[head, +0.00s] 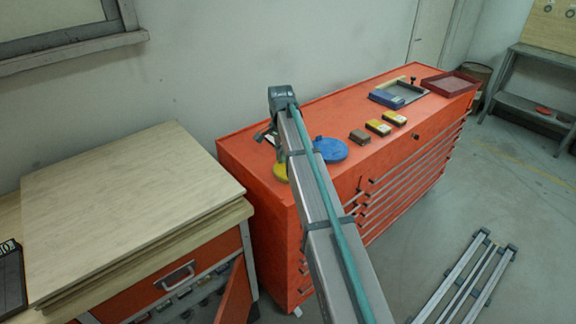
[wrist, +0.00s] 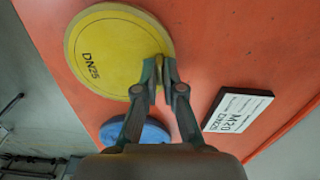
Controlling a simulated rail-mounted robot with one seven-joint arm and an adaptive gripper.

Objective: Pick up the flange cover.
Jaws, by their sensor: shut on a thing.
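A round yellow flange cover (wrist: 112,48) marked "DN25" lies at the upper left of the wrist view. In the head view the yellow cover (head: 281,172) is partly hidden by my arm. My gripper (wrist: 159,66) is at the lower right part of the yellow cover, with its fingers close together and shut on it. The exact contact is hard to make out behind the fingertips. A blue round cover (wrist: 136,132) lies partly behind my fingers, and it also shows in the head view (head: 331,150).
The covers are at the near end of the orange tool cabinet (head: 240,155). A white label card (wrist: 236,110) lies right of my gripper. Small boxes (head: 378,127) and a blue-grey tray (head: 398,94) stand farther along. A wooden bench (head: 120,195) is at left.

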